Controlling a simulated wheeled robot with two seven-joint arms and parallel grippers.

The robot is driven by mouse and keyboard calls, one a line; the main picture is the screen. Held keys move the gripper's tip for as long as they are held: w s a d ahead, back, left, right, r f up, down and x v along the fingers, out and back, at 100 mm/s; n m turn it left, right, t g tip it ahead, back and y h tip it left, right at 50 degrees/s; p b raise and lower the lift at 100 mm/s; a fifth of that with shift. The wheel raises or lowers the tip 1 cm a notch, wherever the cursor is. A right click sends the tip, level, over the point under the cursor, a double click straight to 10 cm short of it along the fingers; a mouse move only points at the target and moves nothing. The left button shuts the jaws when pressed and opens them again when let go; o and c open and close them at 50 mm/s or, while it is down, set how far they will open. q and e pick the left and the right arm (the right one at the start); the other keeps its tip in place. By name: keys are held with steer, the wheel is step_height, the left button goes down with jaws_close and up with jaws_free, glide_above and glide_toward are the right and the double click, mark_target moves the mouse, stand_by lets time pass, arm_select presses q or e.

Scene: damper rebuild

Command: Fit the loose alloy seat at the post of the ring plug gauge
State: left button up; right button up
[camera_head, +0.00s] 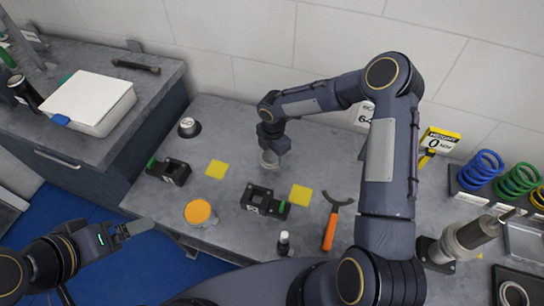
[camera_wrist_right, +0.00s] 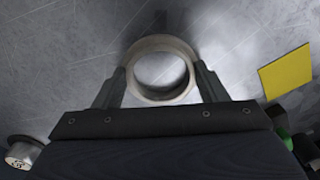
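A pale metal ring, which I take to be the loose alloy seat (camera_wrist_right: 134,77), shows between the fingers of my right gripper (camera_wrist_right: 162,82), a finger against each side. In the head view the ring (camera_head: 268,161) is under the right gripper (camera_head: 270,150), over the back middle of the bench. I cannot tell whether it touches the bench. A small round piece with a dark base and pale marked top (camera_head: 188,127) stands to its left; it also shows in the wrist view (camera_wrist_right: 20,152). I cannot tell which thing is the ring plug gauge. My left gripper (camera_head: 118,235) is at lower left.
The bench (camera_head: 235,225) carries black blocks with green ends (camera_head: 258,199), yellow pads (camera_head: 216,169), an orange-topped pot (camera_head: 199,213) and an orange-handled tool (camera_head: 330,230). A metal cylinder (camera_head: 468,237) and coloured springs (camera_head: 481,169) stand at right.

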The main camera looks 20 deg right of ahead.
steer(key=shift+c, duration=1.4)
